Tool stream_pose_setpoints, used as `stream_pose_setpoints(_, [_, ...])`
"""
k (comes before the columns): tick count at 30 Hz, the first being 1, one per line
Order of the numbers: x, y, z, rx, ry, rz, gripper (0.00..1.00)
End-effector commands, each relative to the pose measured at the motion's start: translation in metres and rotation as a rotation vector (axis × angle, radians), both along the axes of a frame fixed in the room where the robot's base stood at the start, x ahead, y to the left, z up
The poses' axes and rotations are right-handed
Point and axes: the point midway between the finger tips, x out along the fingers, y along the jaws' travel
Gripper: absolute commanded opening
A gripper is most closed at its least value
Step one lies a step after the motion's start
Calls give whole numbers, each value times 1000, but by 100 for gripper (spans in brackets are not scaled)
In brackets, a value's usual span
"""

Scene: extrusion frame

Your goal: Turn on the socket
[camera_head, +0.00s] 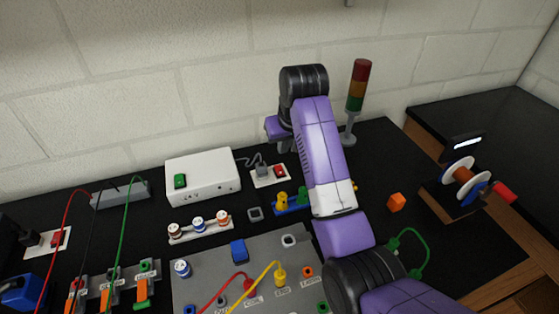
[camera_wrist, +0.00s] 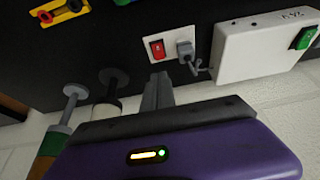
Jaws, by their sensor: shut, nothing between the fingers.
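A white socket plate (camera_head: 264,180) with a red switch (camera_head: 280,171) and a grey plug (camera_head: 262,171) lies on the black table beside the white box. In the wrist view the socket's red switch (camera_wrist: 157,48) and grey plug (camera_wrist: 185,50) show just beyond my fingertips. My gripper (camera_wrist: 159,78) is shut and empty, its fingers pointing toward the socket, seemingly apart from it. In the head view my gripper is partly hidden by my arm, near the socket. A second white socket plate (camera_head: 64,236) with a red switch (camera_head: 56,238) and a black plug lies at far left.
The white box (camera_head: 203,175) with a green switch adjoins the socket. A signal tower (camera_head: 357,90) stands behind my arm. Terminal posts (camera_head: 199,226) and a grey panel (camera_head: 205,270) with cables lie in front. An orange cube (camera_head: 396,202) lies to the right.

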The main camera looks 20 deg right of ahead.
Motion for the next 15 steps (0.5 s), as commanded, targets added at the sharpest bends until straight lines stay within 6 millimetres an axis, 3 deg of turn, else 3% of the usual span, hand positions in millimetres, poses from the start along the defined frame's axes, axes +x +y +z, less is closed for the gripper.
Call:
stream_pose_setpoints(9, [23, 0, -57, 1, 4, 0, 0])
stream_pose_setpoints(15, [31, 0, -82, 0, 2, -1, 0])
